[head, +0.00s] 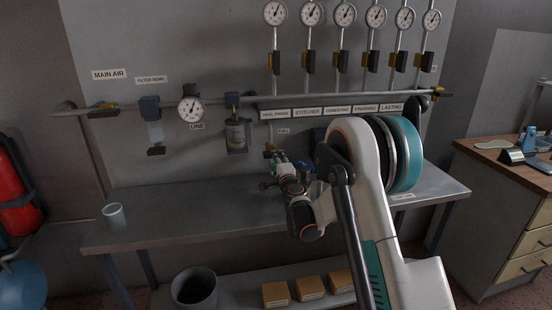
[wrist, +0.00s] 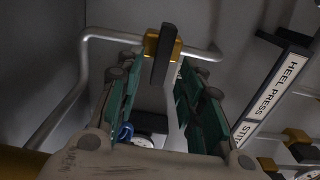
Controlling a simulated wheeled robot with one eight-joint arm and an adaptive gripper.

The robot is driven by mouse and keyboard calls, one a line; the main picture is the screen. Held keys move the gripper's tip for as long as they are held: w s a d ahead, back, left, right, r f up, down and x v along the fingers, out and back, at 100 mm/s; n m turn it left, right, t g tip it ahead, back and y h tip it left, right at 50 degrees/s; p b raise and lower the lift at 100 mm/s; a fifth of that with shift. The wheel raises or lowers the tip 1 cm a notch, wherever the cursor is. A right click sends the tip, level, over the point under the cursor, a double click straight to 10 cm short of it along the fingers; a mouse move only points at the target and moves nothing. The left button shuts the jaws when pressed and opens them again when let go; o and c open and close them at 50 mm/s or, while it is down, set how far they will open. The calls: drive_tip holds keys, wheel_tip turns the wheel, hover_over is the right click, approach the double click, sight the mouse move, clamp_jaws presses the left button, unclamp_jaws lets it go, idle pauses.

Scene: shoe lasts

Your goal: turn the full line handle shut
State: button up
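The FULL label (head: 283,130) is on the wall panel in the head view. Below it is a small yellow valve (head: 270,147) with a dark handle, partly hidden by my gripper (head: 274,164). In the wrist view, the yellow valve body (wrist: 151,45) sits on a grey pipe, and its dark bar handle (wrist: 160,58) points along the gap between my fingers. My gripper (wrist: 157,78) is open, with one green-padded finger on each side of the handle's near end. I see no clear contact; the exact depth is hard to tell.
The HEEL PRESS sign (wrist: 282,84) is right of the valve in the wrist view. The grey bench (head: 180,224) runs below, with a cup (head: 114,215) at its left.

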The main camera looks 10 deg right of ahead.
drive_tip(key=s, duration=0.7)
drive_tip(key=shift+s, duration=0.35)
drive_tip(key=s+a+r+n+g+y, duration=0.1)
drive_tip(key=s+a+r+n+y, duration=0.15)
drive_tip(key=r, duration=0.25)
drive_tip(key=s+a+r+n+y, duration=0.1)
drive_tip(key=s+a+r+n, duration=0.2)
drive_tip(key=s+r+n, duration=0.15)
drive_tip(key=s+a+r+n+g+y, duration=0.1)
drive_tip(key=s+r+n+g, duration=0.15)
drive_tip(key=s, duration=0.35)
drive_tip(key=s+a+r+n+g, duration=0.1)
drive_tip(key=s+a+n, duration=0.15)
drive_tip(key=s, duration=0.35)
drive_tip(key=s+d+f+n+g+h, duration=0.1)
drive_tip(key=s+d+f+n+g, duration=0.1)
drive_tip(key=s, duration=0.7)
drive_tip(key=s+d+f+n+g+h, duration=0.2)
drive_tip(key=s+d+f, duration=0.1)
drive_tip(key=s, duration=0.6)
drive_tip(key=s+d+f+n+g+h, duration=0.1)
drive_tip(key=s+d+f+n+g, duration=0.1)
drive_tip(key=s, duration=0.8)
drive_tip(key=shift+d+f, duration=0.55)
drive_tip(key=shift+f, duration=0.3)
drive_tip(key=shift+s+h, duration=0.1)
drive_tip(key=shift+h, duration=0.15)
